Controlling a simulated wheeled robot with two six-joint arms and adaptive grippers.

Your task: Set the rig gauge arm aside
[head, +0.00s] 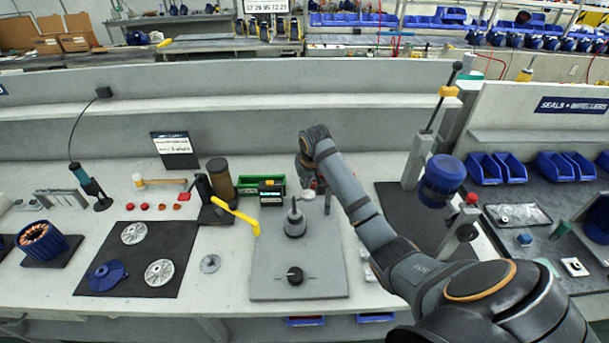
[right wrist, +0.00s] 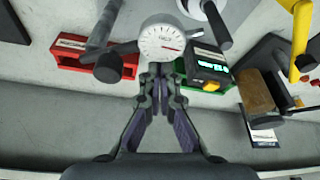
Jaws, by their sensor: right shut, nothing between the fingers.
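The gauge arm's round white dial (right wrist: 162,40) shows in the right wrist view, with a dark bar running left to a post with a black knob (right wrist: 108,68). In the head view the dial (head: 309,195) is small, above the back part of the rig's grey plate (head: 265,270). A grey hub with a spindle (head: 295,222) stands on the plate near it. My right gripper (right wrist: 160,74) is shut and empty, its fingertips just short of the dial; I cannot tell whether they touch it. My left gripper is not in view.
A green bin (head: 262,182) with a small lit-display box (right wrist: 207,68) stands behind the plate. A red bin (right wrist: 80,58) shows in the wrist view. A yellow lever (head: 237,215) reaches toward the plate's left edge. A black mat (head: 140,235) with metal discs lies left.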

